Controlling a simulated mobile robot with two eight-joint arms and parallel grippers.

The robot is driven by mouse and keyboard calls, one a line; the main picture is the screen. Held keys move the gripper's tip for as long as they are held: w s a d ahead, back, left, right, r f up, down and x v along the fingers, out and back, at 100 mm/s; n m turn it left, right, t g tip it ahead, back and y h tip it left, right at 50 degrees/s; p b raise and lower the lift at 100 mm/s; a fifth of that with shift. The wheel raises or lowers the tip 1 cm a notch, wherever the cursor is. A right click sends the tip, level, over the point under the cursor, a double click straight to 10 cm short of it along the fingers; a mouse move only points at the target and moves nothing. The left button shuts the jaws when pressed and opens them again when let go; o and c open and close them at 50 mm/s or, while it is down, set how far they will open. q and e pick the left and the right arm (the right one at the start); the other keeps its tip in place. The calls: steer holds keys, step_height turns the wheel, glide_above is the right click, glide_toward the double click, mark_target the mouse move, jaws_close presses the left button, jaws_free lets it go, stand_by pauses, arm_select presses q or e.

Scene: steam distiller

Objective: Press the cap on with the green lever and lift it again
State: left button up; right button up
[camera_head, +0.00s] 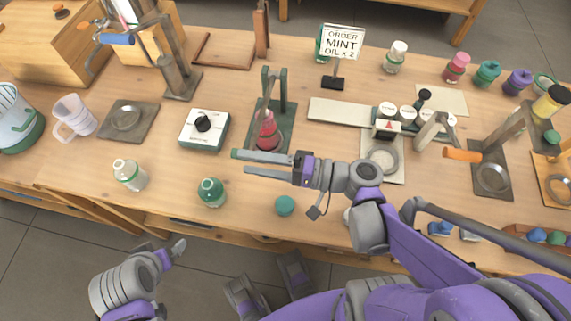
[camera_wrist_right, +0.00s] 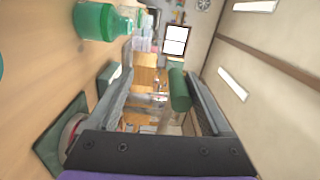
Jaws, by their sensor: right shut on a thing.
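The press (camera_head: 291,103) has a dark green base and posts and stands mid-table. A small red bottle (camera_head: 267,132) sits in it; whether its cap is seated cannot be told. My right gripper (camera_head: 242,162) is in front of the press, its fingers pointing left. It is shut on the green lever's handle (camera_wrist_right: 179,90), which lies between the fingers in the right wrist view. Most of the lever is hidden by the gripper. My left gripper (camera_head: 176,248) is low at the left, off the table's front edge, and its fingers are unclear.
A green bottle (camera_head: 211,192), a white bottle (camera_head: 130,175) and a teal cap (camera_head: 285,206) stand near the front edge. A white dial box (camera_head: 205,130) is left of the press. An order sign (camera_head: 341,41) stands behind. Bare table lies between the bottles.

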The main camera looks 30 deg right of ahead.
steer(key=v, duration=0.7)
steer(key=shift+d, duration=0.2)
steer(key=shift+s, duration=0.1)
stand_by(0.6)
